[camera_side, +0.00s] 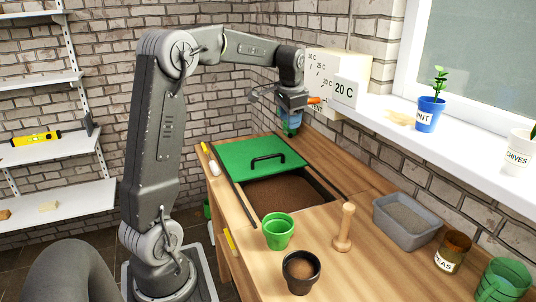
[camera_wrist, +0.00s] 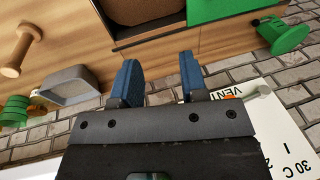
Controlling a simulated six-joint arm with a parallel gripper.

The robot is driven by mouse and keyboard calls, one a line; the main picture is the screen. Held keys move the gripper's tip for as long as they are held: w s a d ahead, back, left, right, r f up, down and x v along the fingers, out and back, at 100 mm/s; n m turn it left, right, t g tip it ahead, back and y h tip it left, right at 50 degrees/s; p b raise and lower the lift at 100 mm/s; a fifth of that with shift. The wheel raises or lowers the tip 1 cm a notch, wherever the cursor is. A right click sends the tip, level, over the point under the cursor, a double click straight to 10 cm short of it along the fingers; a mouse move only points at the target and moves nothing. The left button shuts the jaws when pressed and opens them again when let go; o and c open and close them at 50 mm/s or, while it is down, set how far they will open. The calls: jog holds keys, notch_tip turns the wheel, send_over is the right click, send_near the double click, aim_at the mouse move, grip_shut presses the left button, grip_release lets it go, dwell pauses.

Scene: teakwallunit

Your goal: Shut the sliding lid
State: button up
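The sliding lid (camera_side: 240,150) is a flat green panel with a black bar handle (camera_side: 268,159). It covers the far part of a bin sunk in the wooden bench, and brown soil (camera_side: 285,194) shows in the uncovered near part. In the wrist view the lid (camera_wrist: 215,8) is cut off at the top edge, beside the soil (camera_wrist: 150,9). My gripper (camera_side: 290,124) is above the back of the bench near the wall, beyond the lid and apart from it. Its blue fingers (camera_wrist: 161,80) stand apart with nothing between them.
A white box marked with temperatures (camera_side: 325,70) is on the wall close by my gripper, with an orange-tipped lever (camera_side: 316,100). A green pot (camera_side: 278,231), dark pot (camera_side: 301,272), wooden tamper (camera_side: 344,228) and grey tray (camera_side: 405,221) stand on the near bench.

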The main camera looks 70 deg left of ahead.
jog(key=a+f+g, duration=0.1)
jog(key=a+f, duration=0.5)
jog(key=a, duration=0.7)
jog(key=x, duration=1.3)
jog(key=shift+s+f, duration=0.25)
jog(key=shift+f, duration=0.05)
jog(key=shift+c, duration=0.2)
grip_shut()
jog(key=shift+d, duration=0.1)
